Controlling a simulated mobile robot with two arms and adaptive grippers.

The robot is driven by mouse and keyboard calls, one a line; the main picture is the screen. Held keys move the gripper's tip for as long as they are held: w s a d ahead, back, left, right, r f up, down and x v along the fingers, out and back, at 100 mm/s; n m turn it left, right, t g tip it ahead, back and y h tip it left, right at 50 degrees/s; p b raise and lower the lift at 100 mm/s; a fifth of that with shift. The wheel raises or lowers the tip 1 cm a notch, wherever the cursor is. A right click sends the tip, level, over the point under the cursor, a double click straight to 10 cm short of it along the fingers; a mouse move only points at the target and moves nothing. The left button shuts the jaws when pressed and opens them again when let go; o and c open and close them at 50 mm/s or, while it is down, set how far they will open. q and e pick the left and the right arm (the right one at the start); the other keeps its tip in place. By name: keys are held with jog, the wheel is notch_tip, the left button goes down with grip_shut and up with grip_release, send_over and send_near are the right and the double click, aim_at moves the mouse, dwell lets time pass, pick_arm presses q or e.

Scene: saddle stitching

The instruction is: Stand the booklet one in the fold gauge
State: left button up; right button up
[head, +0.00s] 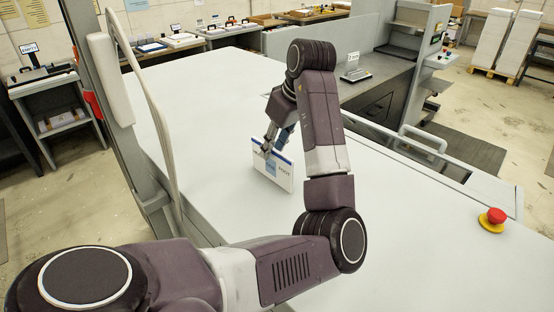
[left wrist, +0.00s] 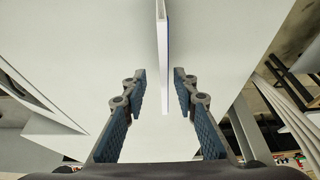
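A thin white booklet-like panel (head: 284,181) with a blue top band and a blue square stands upright on the pale table. I take it for booklet one; its print is too small to read. My left gripper (head: 270,146) is at its top edge. In the left wrist view the panel (left wrist: 163,60) is seen edge-on between the fingers of my left gripper (left wrist: 160,80), with a gap on each side. The gripper is open around it. I cannot make out a fold gauge for certain; my arm hides part of the table. My right gripper is not in view.
The pale table (head: 210,120) is bare around the panel. A red stop button (head: 495,216) on a yellow base sits at the right. A grey bench (head: 385,85) with a small signed device (head: 354,73) stands beyond the table's far right edge.

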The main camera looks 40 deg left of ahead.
aim_at(263, 172)
pick_arm(q)
jog(key=shift+s+a+f, duration=0.3)
jog(key=shift+a+f, duration=0.25)
jog(key=shift+f, duration=0.15)
jog(key=shift+f+p, duration=0.3)
jog(key=shift+p, duration=0.05)
jog(key=p+x, duration=0.1)
jog(key=x, duration=0.3)
jog(key=shift+w+d, duration=0.1)
jog(key=shift+f, duration=0.25)
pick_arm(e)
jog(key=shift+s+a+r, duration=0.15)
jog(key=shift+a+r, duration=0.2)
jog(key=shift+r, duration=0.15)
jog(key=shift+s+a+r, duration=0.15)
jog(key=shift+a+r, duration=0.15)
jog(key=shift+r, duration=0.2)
pick_arm(q)
jog(key=shift+f, duration=0.15)
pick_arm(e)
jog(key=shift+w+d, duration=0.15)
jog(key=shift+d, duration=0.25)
pick_arm(q)
jog(key=shift+f, duration=0.1)
